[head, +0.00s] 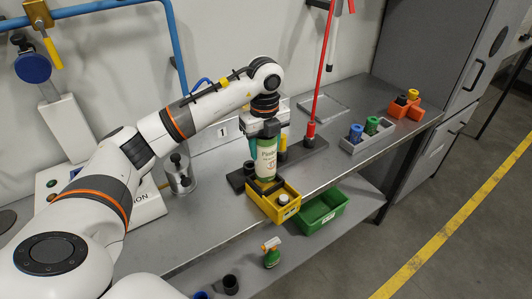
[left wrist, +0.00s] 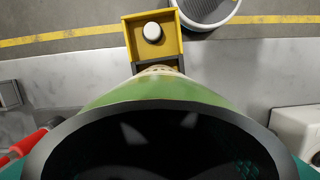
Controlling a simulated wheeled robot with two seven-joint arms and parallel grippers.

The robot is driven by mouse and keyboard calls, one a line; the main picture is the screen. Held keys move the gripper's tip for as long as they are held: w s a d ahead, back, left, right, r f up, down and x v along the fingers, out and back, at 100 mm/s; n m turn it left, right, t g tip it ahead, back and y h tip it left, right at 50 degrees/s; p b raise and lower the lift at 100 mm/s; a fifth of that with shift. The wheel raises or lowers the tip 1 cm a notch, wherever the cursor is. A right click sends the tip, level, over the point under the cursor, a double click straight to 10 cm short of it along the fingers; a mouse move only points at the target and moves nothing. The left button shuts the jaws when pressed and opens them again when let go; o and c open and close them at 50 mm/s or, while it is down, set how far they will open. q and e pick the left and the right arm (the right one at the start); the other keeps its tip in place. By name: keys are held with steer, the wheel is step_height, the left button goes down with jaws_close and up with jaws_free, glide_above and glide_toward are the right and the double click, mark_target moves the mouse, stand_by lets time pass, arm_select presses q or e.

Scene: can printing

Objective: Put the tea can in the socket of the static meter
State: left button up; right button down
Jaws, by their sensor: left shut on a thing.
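In the left wrist view the can's green side (left wrist: 165,92) and dark round top fill the lower part. In the head view the can's foot is just behind a yellow bin, over or beside a long dark base plate (head: 237,180); I cannot tell whether it touches. I cannot tell which fixture is the static meter; its socket may be hidden by the can. My right gripper is not in view.
The yellow bin (head: 257,201) holds a white-capped item (head: 283,199). A green bin (head: 330,222) sits to its right. A yellow post (head: 283,145) and red rod (head: 324,60) rise right of the can. A grey tray (head: 357,150) holds coloured caps.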

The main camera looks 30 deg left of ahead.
arm_select(q)
step_height(320, 180, down, 2)
steer(key=shift+f+p, duration=0.2)
steer(key=shift+p, duration=0.15)
steer(key=shift+f, duration=0.25)
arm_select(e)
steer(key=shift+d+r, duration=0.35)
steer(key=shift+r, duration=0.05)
arm_select(q)
steer(key=shift+f, duration=0.1)
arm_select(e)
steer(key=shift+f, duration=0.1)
arm_select(q)
steer(key=o, duration=0.9)
steer(key=shift+o, duration=0.2)
